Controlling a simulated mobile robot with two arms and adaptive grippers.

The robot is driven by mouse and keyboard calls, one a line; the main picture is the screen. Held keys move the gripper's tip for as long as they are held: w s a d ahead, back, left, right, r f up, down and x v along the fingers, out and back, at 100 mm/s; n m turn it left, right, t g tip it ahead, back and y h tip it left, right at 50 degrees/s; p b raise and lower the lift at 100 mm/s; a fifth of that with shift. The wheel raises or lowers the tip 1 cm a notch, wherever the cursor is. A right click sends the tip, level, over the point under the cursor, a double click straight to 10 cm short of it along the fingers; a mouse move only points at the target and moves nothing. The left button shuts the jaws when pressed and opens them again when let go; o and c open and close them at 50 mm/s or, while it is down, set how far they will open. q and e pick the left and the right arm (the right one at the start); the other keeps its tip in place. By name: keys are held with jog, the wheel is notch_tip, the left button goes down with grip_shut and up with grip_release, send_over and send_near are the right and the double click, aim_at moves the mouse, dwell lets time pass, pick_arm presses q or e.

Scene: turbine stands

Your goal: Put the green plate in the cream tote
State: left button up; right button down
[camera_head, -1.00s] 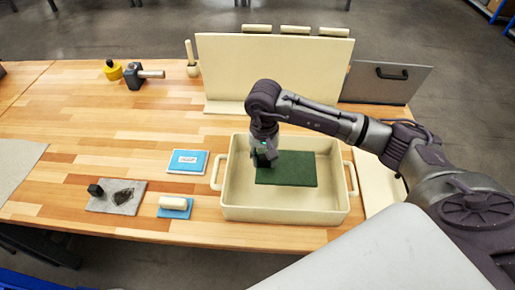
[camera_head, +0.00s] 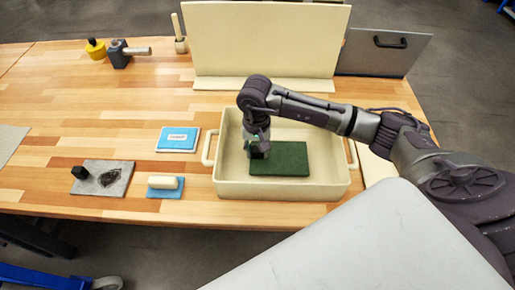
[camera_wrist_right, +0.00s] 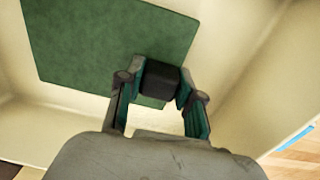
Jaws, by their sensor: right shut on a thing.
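The green plate (camera_head: 282,158) is a flat dark green slab inside the outline of the cream tote (camera_head: 270,190). My right gripper (camera_head: 258,150) is at the plate's left end, pointing down. In the right wrist view my right gripper (camera_wrist_right: 160,95) is shut on a black block (camera_wrist_right: 160,82) at the edge of the green plate (camera_wrist_right: 110,45). The block looks like the plate's grip. I cannot tell whether the plate touches the tote floor or hangs just above it. My left gripper is not in view.
Left of the tote lie a blue-edged pad (camera_head: 178,140), a cream-handled blue block (camera_head: 165,186) and a grey plate (camera_head: 118,187) with a black block. A cream panel (camera_head: 265,40) stands behind the tote. A hammer (camera_head: 120,53) lies at the back left. The left tabletop has free room.

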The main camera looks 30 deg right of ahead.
jog(key=shift+r, duration=0.1)
jog(key=shift+f+b, duration=0.4)
dwell(0.3)
jog(key=c, duration=0.7)
grip_release()
jog(key=shift+r, duration=0.1)
jog(key=shift+c, duration=0.2)
jog(key=shift+o, duration=0.3)
jog(key=shift+o, duration=0.9)
